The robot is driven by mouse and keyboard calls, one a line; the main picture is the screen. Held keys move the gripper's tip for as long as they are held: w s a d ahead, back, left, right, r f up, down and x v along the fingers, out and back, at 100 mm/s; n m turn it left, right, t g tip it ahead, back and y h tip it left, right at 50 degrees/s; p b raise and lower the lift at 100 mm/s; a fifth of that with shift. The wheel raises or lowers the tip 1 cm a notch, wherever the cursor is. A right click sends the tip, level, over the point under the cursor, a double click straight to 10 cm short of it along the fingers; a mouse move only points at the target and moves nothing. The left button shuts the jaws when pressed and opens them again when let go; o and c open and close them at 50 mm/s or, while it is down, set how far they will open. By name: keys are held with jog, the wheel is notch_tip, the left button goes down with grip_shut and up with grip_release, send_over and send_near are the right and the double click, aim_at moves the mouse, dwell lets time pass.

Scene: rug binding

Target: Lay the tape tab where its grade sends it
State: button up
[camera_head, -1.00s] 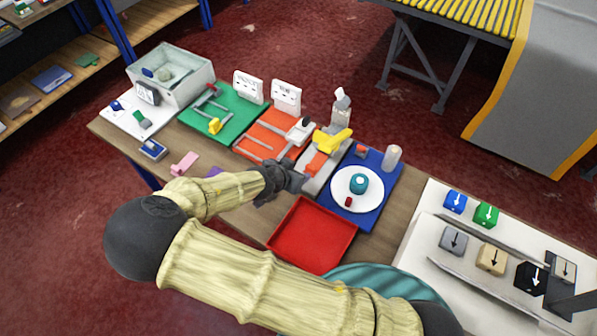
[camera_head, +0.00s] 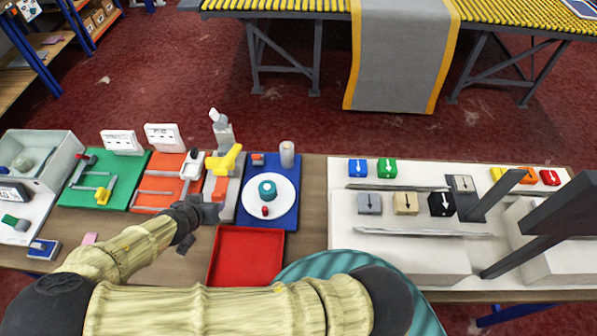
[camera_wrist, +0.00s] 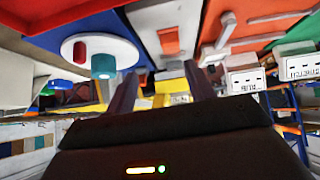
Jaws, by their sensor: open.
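I cannot tell for sure which small piece is the tape tab. A small red piece (camera_head: 265,211) lies on a white disc (camera_head: 284,208), beside a teal round knob (camera_head: 267,189). A pink piece (camera_head: 90,238) shows at the left, partly behind my arm. My gripper (camera_head: 198,226) is open over the bench, left of the red tray (camera_head: 262,240). The fingers are apart with nothing held in the wrist view (camera_wrist: 160,80). Two white signs (camera_head: 122,142) (camera_head: 163,137) stand behind a green mat (camera_head: 122,166) and an orange-red mat (camera_head: 148,198); their lettering is too small to read.
A grey device with a yellow handle (camera_head: 226,160) and a clear bottle (camera_head: 222,131) stand near my gripper. A pale bin (camera_head: 62,160) stands far left. A white board (camera_head: 345,220) with several arrow-marked blocks (camera_head: 406,203) fills the right. The red tray is empty.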

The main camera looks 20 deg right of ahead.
jog(key=s+d+r+g, duration=0.2)
jog(key=d+g, duration=0.3)
jog(key=d, duration=0.5)
jog(key=s+d+r+n+y, duration=0.1)
jog(key=s+d+r, duration=0.3)
jog(key=d+r, duration=0.4)
jog(key=s+d+r+n+y, duration=0.2)
jog(key=s+d+r+n, duration=0.1)
jog(key=d+r, duration=0.4)
jog(key=shift+s+d+r, duration=0.35)
jog(key=shift+d+r, duration=0.05)
jog(key=shift+d, duration=0.25)
jog(key=shift+w, duration=0.15)
jog(key=shift+a, duration=0.1)
